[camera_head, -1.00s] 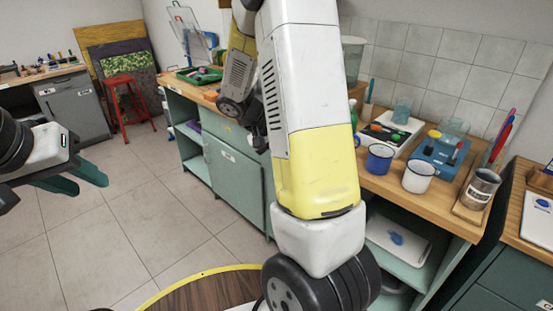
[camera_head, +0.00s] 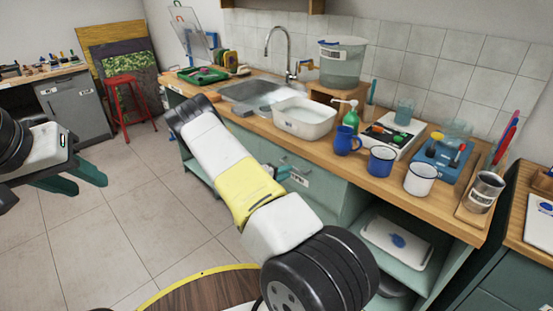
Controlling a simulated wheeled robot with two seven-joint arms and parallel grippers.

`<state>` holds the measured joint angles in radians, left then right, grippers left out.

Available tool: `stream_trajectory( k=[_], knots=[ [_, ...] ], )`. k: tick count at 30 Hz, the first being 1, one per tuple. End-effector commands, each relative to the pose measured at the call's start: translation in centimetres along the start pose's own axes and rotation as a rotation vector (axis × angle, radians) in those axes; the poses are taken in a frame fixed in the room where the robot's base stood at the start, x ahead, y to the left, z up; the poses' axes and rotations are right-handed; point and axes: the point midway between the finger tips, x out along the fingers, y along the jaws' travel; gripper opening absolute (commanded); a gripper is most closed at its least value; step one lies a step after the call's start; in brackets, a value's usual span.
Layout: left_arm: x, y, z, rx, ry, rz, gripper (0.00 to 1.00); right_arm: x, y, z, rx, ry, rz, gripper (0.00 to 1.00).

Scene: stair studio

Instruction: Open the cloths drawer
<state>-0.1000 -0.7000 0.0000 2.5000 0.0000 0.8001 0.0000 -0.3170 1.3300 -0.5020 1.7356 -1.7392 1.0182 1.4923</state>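A teal drawer front (camera_head: 318,186) with a bar handle and a white label sits under the wooden worktop, near the middle of the head view. The label is too small to read, so I cannot tell whether it is the cloths drawer. The front looks closed. My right arm crosses in front of the cabinet and hides its left part. A small part of my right gripper (camera_head: 277,173) seems to show just beyond the yellow link, close to the drawer front. Its fingers are mostly hidden. My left gripper (camera_head: 78,178) is at the far left, open and empty, over the floor.
The worktop carries a sink (camera_head: 252,92), a white basin (camera_head: 304,118), a soap bottle (camera_head: 351,117), several mugs and a tin (camera_head: 485,190). An open shelf below holds a white tray (camera_head: 397,243). A round wooden table (camera_head: 205,294) is at the bottom.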

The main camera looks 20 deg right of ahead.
Motion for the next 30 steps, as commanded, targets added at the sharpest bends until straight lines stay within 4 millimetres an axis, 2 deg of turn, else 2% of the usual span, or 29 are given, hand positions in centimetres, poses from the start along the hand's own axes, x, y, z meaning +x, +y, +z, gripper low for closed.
stream_trajectory(
  k=[1,6,12,20,21,24,30],
  knots=[
    [0.0,0.0,0.0,0.000,0.000,0.000,0.36,1.0,0.0,0.1,0.001,-0.004,0.000,0.20],
    [0.0,0.0,0.0,0.000,0.000,0.000,0.36,3.7,0.0,0.1,0.001,-0.003,0.000,0.20],
    [0.0,0.0,0.0,0.000,0.000,0.000,0.36,5.3,0.0,0.0,0.000,-0.001,-0.002,0.20],
    [0.0,0.0,0.0,0.000,0.000,0.000,0.36,5.6,0.0,0.1,-0.001,-0.002,-0.002,0.20],
    [0.0,0.0,0.0,0.000,0.000,0.000,0.36,5.6,0.0,0.1,-0.001,-0.002,-0.002,0.18],
    [0.0,0.0,0.0,0.000,0.000,0.000,0.36,5.6,0.0,0.1,-0.001,-0.002,-0.002,0.00],
    [0.0,0.0,0.0,0.000,0.000,0.000,0.36,5.5,0.0,0.1,0.000,-0.002,-0.003,0.00]
  ],
)
